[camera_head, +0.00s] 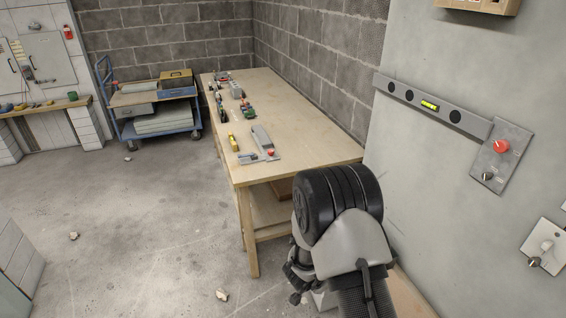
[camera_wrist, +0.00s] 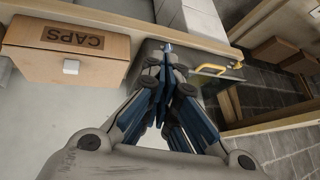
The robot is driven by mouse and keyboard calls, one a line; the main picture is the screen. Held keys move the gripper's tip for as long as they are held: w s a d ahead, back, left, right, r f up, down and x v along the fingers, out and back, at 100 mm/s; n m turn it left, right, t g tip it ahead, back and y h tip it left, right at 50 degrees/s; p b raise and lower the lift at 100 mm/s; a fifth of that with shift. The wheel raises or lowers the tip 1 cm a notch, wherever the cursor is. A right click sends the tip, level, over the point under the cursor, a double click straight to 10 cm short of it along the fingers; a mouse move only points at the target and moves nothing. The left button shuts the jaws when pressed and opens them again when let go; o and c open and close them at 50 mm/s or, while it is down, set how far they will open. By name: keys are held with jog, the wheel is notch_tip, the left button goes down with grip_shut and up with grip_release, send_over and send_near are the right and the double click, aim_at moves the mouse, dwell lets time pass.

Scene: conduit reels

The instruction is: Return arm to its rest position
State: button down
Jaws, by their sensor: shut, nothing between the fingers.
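My gripper (camera_wrist: 166,92) shows in the wrist view, with its blue and grey fingers drawn together and nothing between them. It points toward a grey panel with a yellow handle (camera_wrist: 212,69). In the head view my arm rises at the lower right, in front of the wooden workbench's near end.
A wooden workbench (camera_head: 310,135) with several tools stands along the block wall. A CAPS box (camera_wrist: 65,65) is near my gripper. Floor at left is mostly clear.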

jog(key=w+a+r+n+t+y, duration=0.1)
jog(key=a+r+n+y, duration=0.15)
jog(key=r, duration=0.55)
jog(key=w+a+r+n+y, duration=0.1)
jog(key=a+r+y, duration=0.15)
jog(key=r, duration=0.45)
jog(key=s+a+r+n+y, duration=0.1)
jog(key=s+r+n, duration=0.15)
jog(key=r, duration=0.35)
jog(key=s+a+r+n, duration=0.1)
jog(key=s+a+r, duration=0.1)
jog(key=s+r, duration=0.3)
jog(key=s+d+r+n, duration=0.1)
jog(key=s+d+r, duration=0.2)
jog(key=s, duration=0.5)
jog(key=s+d+r+n+g+h, duration=0.1)
jog(key=s+d+r+n, duration=0.1)
jog(key=s, duration=0.6)
jog(key=s+d+r+n+g, duration=0.1)
jog(key=s+d+r+n, duration=0.1)
jog(key=s, duration=0.7)
notch_tip(320, 180, up, 3)
jog(key=shift+d+f+h, duration=0.15)
jog(key=shift+d+h, duration=0.15)
jog(key=shift+d, duration=0.5)
